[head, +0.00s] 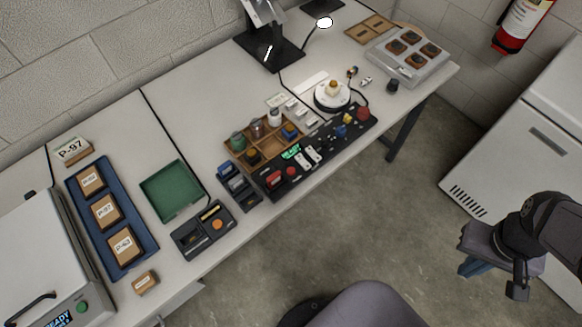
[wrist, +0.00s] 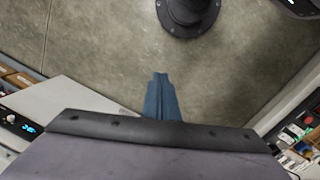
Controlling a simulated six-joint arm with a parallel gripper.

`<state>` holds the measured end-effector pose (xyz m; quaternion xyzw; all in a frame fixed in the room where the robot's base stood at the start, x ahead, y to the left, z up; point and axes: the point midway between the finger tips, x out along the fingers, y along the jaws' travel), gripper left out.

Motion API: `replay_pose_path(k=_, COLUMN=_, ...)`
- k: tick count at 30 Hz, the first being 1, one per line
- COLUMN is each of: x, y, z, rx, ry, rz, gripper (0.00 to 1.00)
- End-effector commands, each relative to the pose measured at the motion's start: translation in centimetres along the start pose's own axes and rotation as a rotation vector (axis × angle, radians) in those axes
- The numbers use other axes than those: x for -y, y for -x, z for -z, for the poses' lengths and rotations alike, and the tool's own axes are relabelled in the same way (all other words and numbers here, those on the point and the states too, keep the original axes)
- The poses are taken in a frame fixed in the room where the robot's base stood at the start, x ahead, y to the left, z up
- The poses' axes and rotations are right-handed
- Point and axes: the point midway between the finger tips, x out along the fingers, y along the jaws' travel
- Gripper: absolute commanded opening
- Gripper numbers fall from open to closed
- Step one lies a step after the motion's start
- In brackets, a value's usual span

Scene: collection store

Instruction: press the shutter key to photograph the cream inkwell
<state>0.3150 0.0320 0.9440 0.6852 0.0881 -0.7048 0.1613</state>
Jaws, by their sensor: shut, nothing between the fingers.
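A cream inkwell (head: 333,86) with an orange-yellow tone sits on the white round turntable (head: 331,102) at the back middle of the bench. In front of it lies a long black console (head: 330,146) with a lit green display, white keys, and red, blue and yellow controls. I cannot tell which of its keys is the shutter key. My gripper (head: 470,267) hangs at the right in the head view, over the floor and away from the bench. Its blue fingers are shut and empty; they also show in the wrist view (wrist: 160,97).
A wooden compartment tray (head: 272,160) with several small pots stands left of the console. A white cabinet (head: 505,150) stands right.

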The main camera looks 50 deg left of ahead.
Motion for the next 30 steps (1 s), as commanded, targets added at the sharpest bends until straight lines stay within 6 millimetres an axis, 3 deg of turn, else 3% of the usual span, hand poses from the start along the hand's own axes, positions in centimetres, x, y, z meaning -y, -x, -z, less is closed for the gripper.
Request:
replay_pose_path(k=11, x=8.2, y=1.9, z=8.4, rx=0.000, ry=0.642, rz=-0.230, gripper=0.00)
replay_pose_path(k=18, x=16.9, y=2.7, z=12.2, rx=-0.046, ry=1.028, rz=-0.402, gripper=0.00)
replay_pose_path(k=24, x=25.6, y=3.1, z=13.4, rx=-0.112, ry=1.332, rz=-0.554, gripper=0.00)
replay_pose_path(k=30, x=34.3, y=3.4, z=12.4, rx=-0.199, ry=1.588, rz=-0.697, gripper=0.00)
